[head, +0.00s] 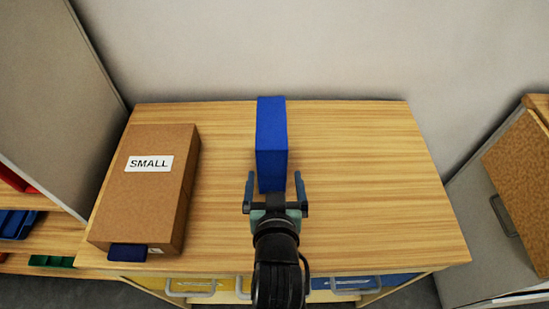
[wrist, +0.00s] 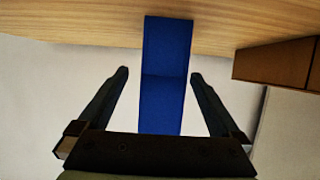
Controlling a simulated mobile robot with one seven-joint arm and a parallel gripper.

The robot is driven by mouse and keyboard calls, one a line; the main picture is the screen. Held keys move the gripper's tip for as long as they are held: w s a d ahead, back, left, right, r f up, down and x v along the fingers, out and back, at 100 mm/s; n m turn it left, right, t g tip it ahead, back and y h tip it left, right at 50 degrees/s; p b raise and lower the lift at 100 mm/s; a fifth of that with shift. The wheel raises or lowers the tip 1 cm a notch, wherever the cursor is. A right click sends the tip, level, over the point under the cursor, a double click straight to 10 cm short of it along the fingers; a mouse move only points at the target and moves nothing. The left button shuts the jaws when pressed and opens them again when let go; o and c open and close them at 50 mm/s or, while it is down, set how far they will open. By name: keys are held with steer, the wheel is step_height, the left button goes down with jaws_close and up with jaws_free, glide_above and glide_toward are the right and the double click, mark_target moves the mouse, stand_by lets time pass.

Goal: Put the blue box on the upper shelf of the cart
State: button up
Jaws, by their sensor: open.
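The blue box (head: 271,137) is a tall narrow block on the wooden tabletop, near its back edge and the wall. In the wrist view the blue box (wrist: 165,75) lies between the two fingers, with space on both sides. My gripper (head: 275,182) is open at the near end of the box, its fingers to either side of it. The gripper also shows in the wrist view (wrist: 158,80) with nothing held. No cart or upper shelf can be made out for certain.
A brown carton (head: 152,205) labelled SMALL stands at the table's left, with a dark blue piece (head: 127,252) at its front. The wooden table (head: 370,170) is clear on the right. Shelves with coloured bins (head: 15,222) are at far left. A brown board (head: 520,180) stands at right.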

steer(key=shift+a+x, duration=0.2)
steer(key=shift+x, duration=3.65)
jaws_close()
